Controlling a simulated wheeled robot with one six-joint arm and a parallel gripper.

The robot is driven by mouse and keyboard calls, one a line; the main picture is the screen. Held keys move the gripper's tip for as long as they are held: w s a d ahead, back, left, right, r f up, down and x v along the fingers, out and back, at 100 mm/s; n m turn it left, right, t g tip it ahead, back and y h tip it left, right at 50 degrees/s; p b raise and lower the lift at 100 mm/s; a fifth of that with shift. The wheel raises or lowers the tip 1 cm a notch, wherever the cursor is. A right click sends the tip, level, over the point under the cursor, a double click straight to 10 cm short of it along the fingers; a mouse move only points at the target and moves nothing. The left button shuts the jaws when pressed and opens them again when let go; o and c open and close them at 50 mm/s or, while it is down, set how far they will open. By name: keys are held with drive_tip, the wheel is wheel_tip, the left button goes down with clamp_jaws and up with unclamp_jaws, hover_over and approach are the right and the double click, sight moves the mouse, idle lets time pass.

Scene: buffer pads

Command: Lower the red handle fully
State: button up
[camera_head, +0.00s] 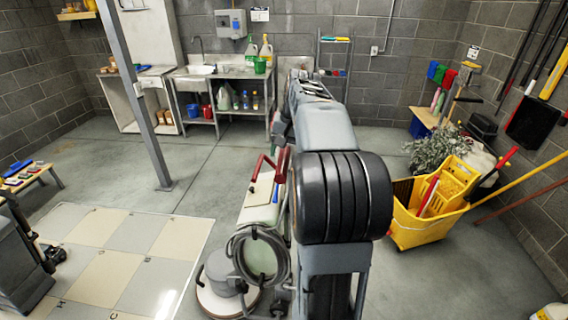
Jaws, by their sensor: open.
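A red handle (261,165) is at the top of a floor machine that stands on the floor, left of my arm. It is a bent red bar, raised at an angle above the machine's pale body (259,205). Another red part of it shows close to my arm, partly covered. The machine has a coiled grey hose (245,250) and a round base (217,295). My arm rises through the middle of the view and hides the machine's right side. My gripper's fingers do not show; the arm hides that end, so I cannot see whether it touches the handle.
A yellow mop bucket (416,232) and a leafy plant (434,153) stand to the right. A pale tiled mat (105,262) lies at the left, near a grey post (136,95). A sink counter (212,72) is at the back.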

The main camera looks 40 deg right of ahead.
sight(284, 160)
drive_tip(key=shift+w+a+f, duration=0.15)
drive_tip(key=shift+f, duration=0.85)
drive_tip(key=shift+w+a+f, duration=0.1)
drive_tip(key=shift+a+f, duration=0.05)
drive_tip(key=shift+f, duration=0.8)
drive_tip(key=shift+c, duration=0.2)
clamp_jaws()
